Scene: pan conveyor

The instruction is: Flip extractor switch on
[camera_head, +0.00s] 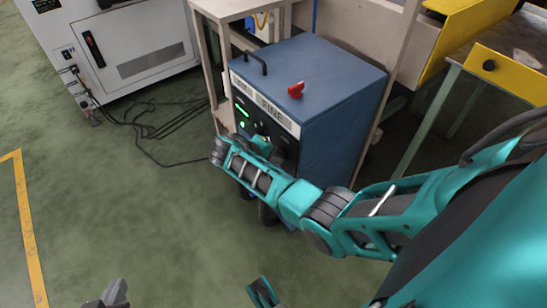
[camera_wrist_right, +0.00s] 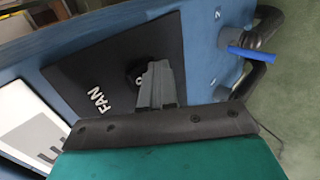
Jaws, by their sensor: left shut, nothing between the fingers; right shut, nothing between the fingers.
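The extractor is a blue box (camera_head: 325,75) with a "FINE" label and green lights on its front face. In the right wrist view its blue front (camera_wrist_right: 200,60) carries a black panel marked FAN (camera_wrist_right: 85,75). A round black switch (camera_wrist_right: 134,73) with a small light mark sits on that panel. My right gripper (camera_wrist_right: 158,68) is shut and empty, its grey fingertips right beside the switch; I cannot tell whether they touch. In the head view my right arm hides part of the lower front. My left gripper (camera_head: 112,291) is shut and empty above the floor, cut off by the bottom edge.
A blue plug-like part (camera_wrist_right: 250,54) and a dark hose (camera_wrist_right: 265,25) stick out beside the panel. A grey cabinet (camera_head: 150,45) with floor cables stands left; yellow-edged furniture (camera_head: 500,70) stands right.

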